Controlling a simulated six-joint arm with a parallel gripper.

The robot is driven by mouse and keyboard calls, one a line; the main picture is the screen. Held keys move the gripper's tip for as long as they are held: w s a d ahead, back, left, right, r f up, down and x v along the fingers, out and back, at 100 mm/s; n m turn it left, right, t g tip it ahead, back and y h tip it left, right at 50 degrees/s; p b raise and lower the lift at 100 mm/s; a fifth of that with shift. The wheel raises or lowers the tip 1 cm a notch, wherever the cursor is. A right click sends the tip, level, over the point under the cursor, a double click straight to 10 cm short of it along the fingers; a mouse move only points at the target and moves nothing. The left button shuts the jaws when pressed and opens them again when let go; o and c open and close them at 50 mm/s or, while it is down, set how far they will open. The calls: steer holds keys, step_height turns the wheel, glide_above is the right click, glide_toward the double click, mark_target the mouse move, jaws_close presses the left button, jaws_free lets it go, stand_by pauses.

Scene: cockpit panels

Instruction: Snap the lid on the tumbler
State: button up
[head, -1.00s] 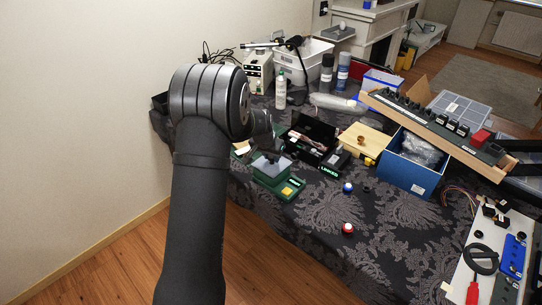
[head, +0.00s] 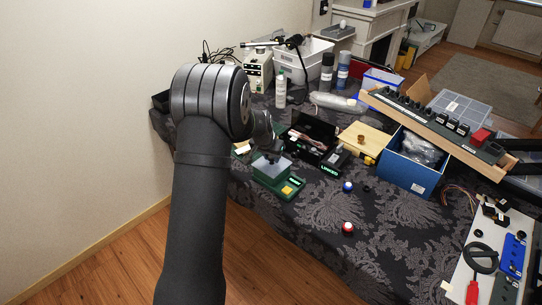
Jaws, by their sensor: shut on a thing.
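A green device (head: 286,189) with a yellow patch sits near the left edge of the cloth-covered table. A grey, translucent lid-like cover (head: 266,170) is over its upper part. I cannot tell if it is seated or snapped down. My gripper (head: 273,157) is small and dark here, just above the cover's far edge, partly hidden by my arm. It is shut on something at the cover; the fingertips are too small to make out. No drinking tumbler is plainly seen; any tumbler switch under the cover cannot be made out.
A black open case (head: 311,134) stands close behind, right of the device. A wooden board (head: 363,141) and blue box (head: 407,173) are further right. The front cloth is mostly clear.

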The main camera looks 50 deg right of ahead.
steer(key=shift+f, duration=0.1)
stand_by(0.5)
stand_by(0.3)
steer(key=o, duration=1.6)
steer(key=shift+c, duration=0.2)
steer(key=shift+r, duration=3.5)
jaws_close()
